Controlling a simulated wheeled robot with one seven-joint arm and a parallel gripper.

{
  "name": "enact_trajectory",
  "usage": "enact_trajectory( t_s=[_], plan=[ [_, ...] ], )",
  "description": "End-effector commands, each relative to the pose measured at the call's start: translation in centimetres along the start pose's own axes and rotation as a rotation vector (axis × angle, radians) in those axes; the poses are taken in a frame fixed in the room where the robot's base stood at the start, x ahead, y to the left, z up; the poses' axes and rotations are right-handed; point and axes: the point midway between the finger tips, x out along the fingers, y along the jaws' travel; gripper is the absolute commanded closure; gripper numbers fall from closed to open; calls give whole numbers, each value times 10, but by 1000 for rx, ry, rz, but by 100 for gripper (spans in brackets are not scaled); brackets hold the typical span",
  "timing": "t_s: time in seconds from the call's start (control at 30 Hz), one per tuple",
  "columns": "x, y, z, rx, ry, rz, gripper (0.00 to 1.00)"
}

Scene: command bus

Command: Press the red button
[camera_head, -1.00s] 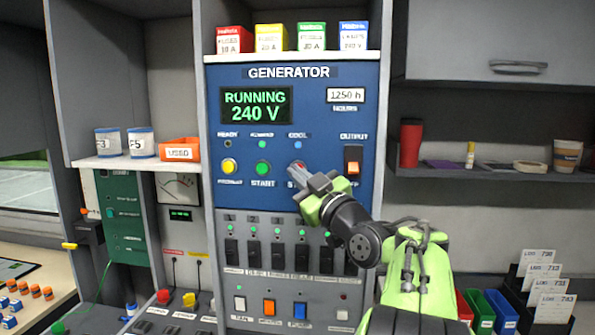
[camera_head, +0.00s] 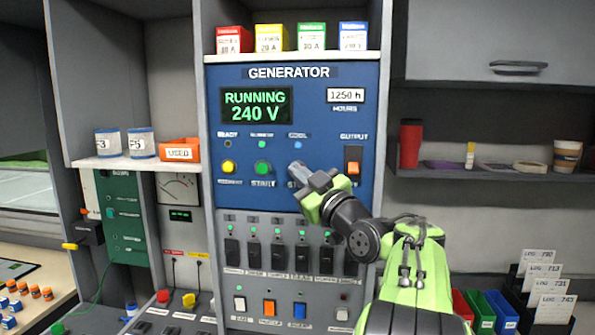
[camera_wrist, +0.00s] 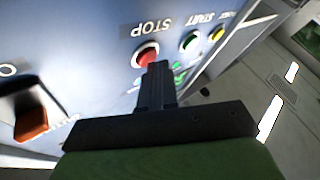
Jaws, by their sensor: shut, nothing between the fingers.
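The red STOP button (camera_wrist: 146,55) shows in the wrist view, a round red cap in a pale ring on the blue generator panel (camera_head: 230,195). My gripper (camera_head: 294,168) is shut and empty. Its tips (camera_wrist: 157,68) are at the lower edge of the red button in the wrist view, overlapping it a little. I cannot tell whether they touch it. The generator display (camera_head: 256,105) reads RUNNING 240 V in green.
Left of the fingers are the green START button (camera_head: 263,168) and a yellow button (camera_head: 228,167). An orange OUTPUT rocker switch (camera_head: 353,161) is to the right. Below is a grey panel with several black breakers (camera_head: 278,256).

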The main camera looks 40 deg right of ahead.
Motion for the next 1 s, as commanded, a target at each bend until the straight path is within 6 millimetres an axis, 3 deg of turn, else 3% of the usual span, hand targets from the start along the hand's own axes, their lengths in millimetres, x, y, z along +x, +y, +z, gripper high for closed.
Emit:
enact_trajectory(
  t_s=[0.6, 1.0],
  plan=[
    [3, 2, 2, 0, -1, 0, 100],
    [-9, -7, -4, 1, 0, 0, 100]
  ],
)
